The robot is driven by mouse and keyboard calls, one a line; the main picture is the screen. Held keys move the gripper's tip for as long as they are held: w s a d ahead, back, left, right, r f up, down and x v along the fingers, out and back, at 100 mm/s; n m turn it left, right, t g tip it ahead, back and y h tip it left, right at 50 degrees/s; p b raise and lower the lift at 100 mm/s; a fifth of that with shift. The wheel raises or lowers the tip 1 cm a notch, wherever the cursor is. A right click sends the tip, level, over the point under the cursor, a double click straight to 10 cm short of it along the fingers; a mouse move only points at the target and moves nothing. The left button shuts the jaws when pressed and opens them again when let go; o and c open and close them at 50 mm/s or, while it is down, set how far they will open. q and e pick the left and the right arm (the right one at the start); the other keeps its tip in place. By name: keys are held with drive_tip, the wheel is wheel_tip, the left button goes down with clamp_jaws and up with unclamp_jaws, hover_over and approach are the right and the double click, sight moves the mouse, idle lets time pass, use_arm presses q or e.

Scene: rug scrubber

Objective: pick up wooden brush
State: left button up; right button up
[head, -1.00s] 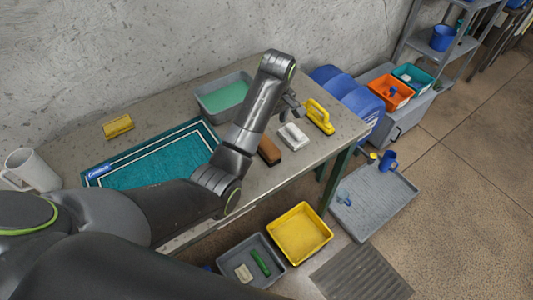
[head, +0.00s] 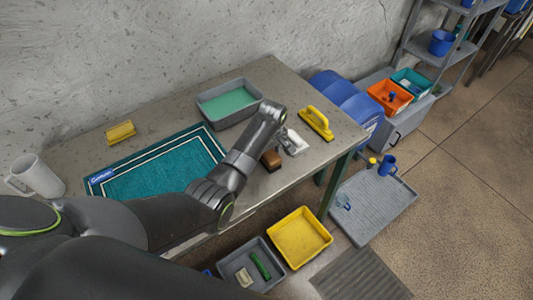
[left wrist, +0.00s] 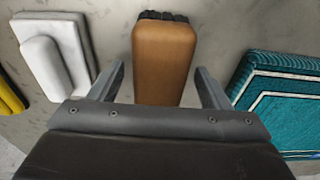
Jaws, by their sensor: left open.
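The wooden brush (left wrist: 163,62) has a brown wooden back and dark bristles at its far end in the left wrist view. In the head view only part of the brush (head: 271,160) shows beside my left forearm. My left gripper (left wrist: 160,78) is open, with one finger on each side of the brush. I see a gap between each finger and the brush, so it is not gripped. In the head view the left gripper (head: 291,140) is partly hidden by its own wrist. My right gripper is not in view.
A white block with a handle (left wrist: 52,58) lies close to the left finger. A yellow-handled tool (head: 315,122) is at the table's right. A teal rug (head: 160,165) and a grey tub of green liquid (head: 205,112) are on the table (head: 275,75).

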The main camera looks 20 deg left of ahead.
use_arm(q)
drive_tip(key=shift+f, duration=0.2)
drive_tip(key=c, duration=1.1)
wheel_tip(320, 180, up, 10)
drive_tip(key=shift+r+b, duration=0.1)
drive_tip(key=shift+b, duration=0.6)
drive_tip(key=o, duration=0.3)
drive_tip(key=c, duration=0.4)
